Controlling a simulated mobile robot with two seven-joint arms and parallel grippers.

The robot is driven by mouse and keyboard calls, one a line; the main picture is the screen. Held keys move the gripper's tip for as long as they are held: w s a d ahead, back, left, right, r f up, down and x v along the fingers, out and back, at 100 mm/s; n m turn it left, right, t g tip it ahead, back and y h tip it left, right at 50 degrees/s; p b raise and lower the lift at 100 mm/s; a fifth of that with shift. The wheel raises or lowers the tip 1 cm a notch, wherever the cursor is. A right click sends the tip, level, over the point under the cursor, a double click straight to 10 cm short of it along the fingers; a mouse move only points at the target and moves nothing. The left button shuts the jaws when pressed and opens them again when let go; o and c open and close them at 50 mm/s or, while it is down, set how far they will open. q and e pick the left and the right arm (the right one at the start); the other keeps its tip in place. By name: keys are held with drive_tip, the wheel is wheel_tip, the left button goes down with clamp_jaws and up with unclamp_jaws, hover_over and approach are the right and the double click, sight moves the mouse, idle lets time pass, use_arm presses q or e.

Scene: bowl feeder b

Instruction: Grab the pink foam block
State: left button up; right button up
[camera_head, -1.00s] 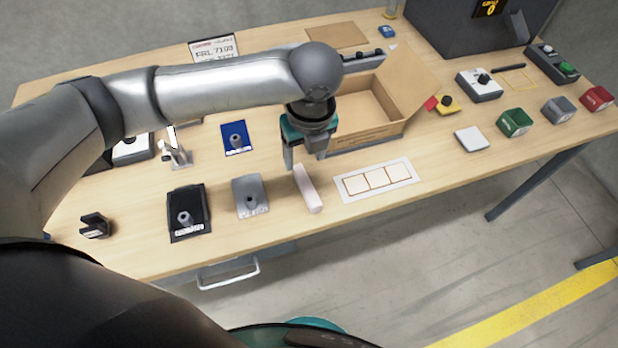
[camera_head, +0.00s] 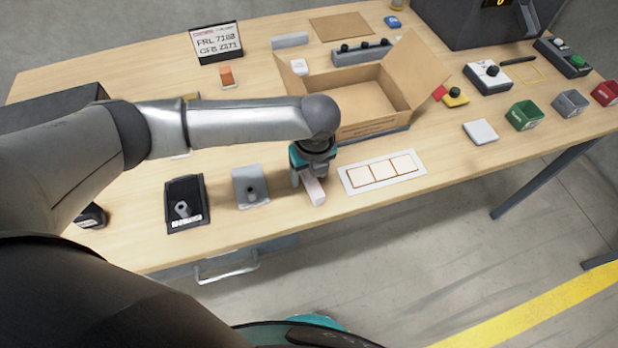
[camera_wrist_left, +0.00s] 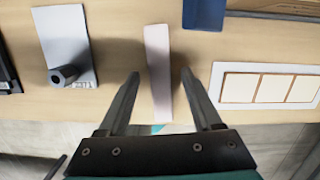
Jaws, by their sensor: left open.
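The pink foam block (camera_head: 314,191) is a pale pink bar lying on the table near its front edge. In the left wrist view the block (camera_wrist_left: 158,70) reaches in between the two fingers, with a gap on each side. My left gripper (camera_head: 308,180) is open and low over the block, hiding part of it in the head view. My right gripper is not in view.
A grey plate with a peg (camera_head: 250,188) and a black one (camera_head: 186,203) lie left of the block. A white card with several framed squares (camera_head: 348,184) lies close on its right. An open cardboard box (camera_head: 370,130) stands behind.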

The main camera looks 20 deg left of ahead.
use_arm(q)
clamp_jaws()
idle(0.5)
